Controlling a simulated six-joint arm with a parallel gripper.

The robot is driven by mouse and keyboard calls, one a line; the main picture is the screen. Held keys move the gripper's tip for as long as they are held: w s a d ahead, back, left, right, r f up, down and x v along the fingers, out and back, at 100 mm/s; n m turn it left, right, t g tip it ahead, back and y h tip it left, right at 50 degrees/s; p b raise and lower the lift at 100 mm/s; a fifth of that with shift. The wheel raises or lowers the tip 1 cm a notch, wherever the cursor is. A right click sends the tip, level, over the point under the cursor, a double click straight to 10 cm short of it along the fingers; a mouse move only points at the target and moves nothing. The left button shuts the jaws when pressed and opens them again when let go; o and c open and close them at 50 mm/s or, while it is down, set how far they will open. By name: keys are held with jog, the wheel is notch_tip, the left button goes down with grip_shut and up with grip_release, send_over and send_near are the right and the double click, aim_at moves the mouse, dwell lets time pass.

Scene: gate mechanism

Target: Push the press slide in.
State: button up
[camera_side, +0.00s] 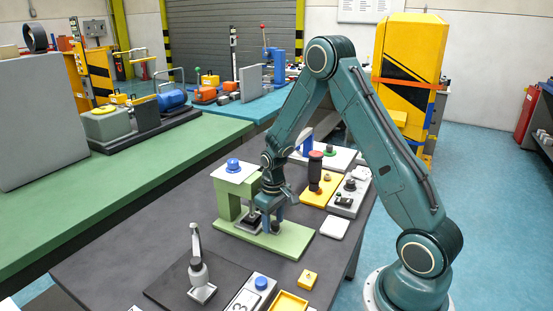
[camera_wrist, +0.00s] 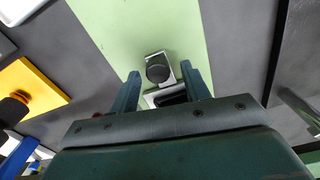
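The press (camera_side: 232,187) is a pale green frame with a white top and a blue knob, standing on a green base plate (camera_side: 290,243). The press slide appears in the wrist view as a silver plate with a dark round knob (camera_wrist: 158,70). A dark block on it lies nearer my gripper's body. My gripper (camera_side: 272,220) points down over the base plate beside the press. In the wrist view my gripper (camera_wrist: 160,76) is open, with one finger on each side of the knob and gaps visible. Contact cannot be told. The gripper partly hides the slide in the side view.
A yellow panel with a black post and red top (camera_side: 315,170) and a grey control box (camera_side: 350,195) stand at right. A lever on a metal base (camera_side: 199,275) is in front. A blue-button box (camera_side: 258,291) and a small yellow block (camera_side: 308,279) lie near the table edge.

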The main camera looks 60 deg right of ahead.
jog(key=shift+s, duration=0.1)
jog(key=shift+r, duration=3.75)
jog(key=shift+w+a+r, duration=0.2)
jog(key=shift+a+r, duration=0.1)
jog(key=shift+r, duration=0.05)
jog(key=s+a+r+t, duration=0.1)
jog(key=s+a+r, duration=0.3)
jog(key=r, duration=0.3)
jog(key=s+a+r+t, duration=0.2)
jog(key=s+a+r, duration=0.15)
jog(key=r, duration=0.45)
jog(key=s+a+r+n+t, duration=0.1)
jog(key=s+a+r, duration=0.1)
jog(key=s, duration=0.4)
jog(key=s+a+r+t, duration=0.1)
jog(key=s+a+r, duration=0.2)
jog(key=s+a, duration=0.2)
jog(key=shift+s+n+t, duration=0.3)
jog(key=shift+s+n, duration=0.1)
jog(key=shift+s, duration=0.85)
